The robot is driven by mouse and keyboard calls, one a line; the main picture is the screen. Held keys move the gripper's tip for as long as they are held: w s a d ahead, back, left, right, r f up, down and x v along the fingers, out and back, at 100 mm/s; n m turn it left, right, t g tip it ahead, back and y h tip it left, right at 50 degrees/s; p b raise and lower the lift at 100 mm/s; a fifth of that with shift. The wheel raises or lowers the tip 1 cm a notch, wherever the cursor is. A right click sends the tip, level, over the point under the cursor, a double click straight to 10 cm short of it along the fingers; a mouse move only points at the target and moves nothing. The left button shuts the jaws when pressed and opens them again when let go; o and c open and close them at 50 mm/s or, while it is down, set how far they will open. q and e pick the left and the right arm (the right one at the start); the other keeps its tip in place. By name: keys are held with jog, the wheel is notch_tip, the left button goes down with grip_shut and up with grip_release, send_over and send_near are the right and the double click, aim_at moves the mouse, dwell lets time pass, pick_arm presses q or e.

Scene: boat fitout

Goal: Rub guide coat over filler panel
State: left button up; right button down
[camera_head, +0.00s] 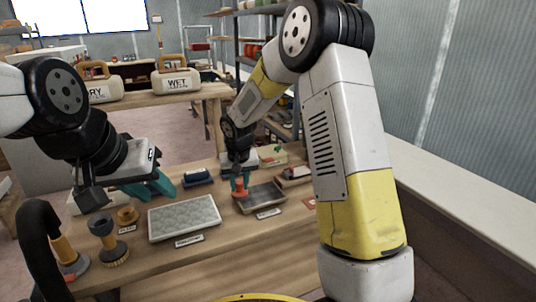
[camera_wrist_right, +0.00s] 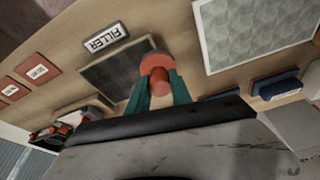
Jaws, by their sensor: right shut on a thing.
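The filler panel (camera_head: 264,196) is a dark grey rectangle with a pale rim on the bench, behind its FILLER label (camera_wrist_right: 105,38). It also shows in the right wrist view (camera_wrist_right: 115,75). My right gripper (camera_head: 239,181) is shut on the handle of a round orange-red applicator (camera_wrist_right: 155,66). The applicator (camera_head: 240,192) is at the panel's left end in the head view and overlaps its edge; I cannot tell whether it touches the surface. My left gripper (camera_head: 160,185) has its teal fingers apart and is empty above the bench, left of the blue block.
A white-framed textured panel (camera_head: 184,216) lies left of the filler panel. A blue block (camera_head: 197,177) stands behind it. Orange and black tools (camera_head: 108,244) stand at front left. DRY (camera_head: 98,91) and WET (camera_head: 176,84) containers stand on the back table.

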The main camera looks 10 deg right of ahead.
jog(key=shift+r, duration=2.55)
